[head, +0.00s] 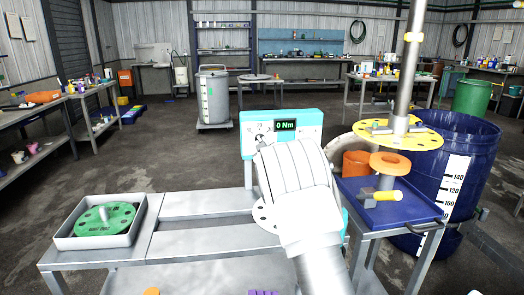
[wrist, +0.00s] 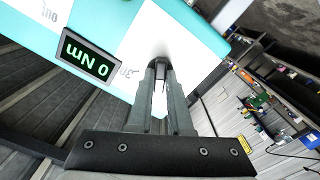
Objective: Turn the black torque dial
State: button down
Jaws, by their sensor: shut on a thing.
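The torque panel (head: 308,118) is a teal and white box with a lit display reading 0 Nm. It also fills the upper part of the wrist view (wrist: 115,20), tilted, with scale numbers on its white face. My gripper (wrist: 160,72) is up against that face, its two fingers close together. The black torque dial is almost wholly hidden; only a dark patch shows at the fingertips, where the fingers are shut on it. In the head view my white arm covers the lower right of the panel and hides the fingers.
A grey tray with a green round disc (head: 105,219) stands at left on the metal bench (head: 200,203). At right are a blue drum (head: 465,150), a yellow perforated disc (head: 420,138) on a vertical shaft, an orange ring (head: 390,164) and a blue tray (head: 405,210).

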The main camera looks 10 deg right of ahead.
jog(key=shift+a+m+b, duration=0.1)
jog(key=shift+m+b, duration=5.25)
jog(key=shift+m, duration=2.55)
jog(key=shift+r, duration=0.15)
jog(key=c, duration=0.8)
grip_release()
jog(key=shift+c, duration=0.2)
jog(key=s+p, duration=0.1)
jog(key=s, duration=1.6)
jog(key=shift+s, duration=0.2)
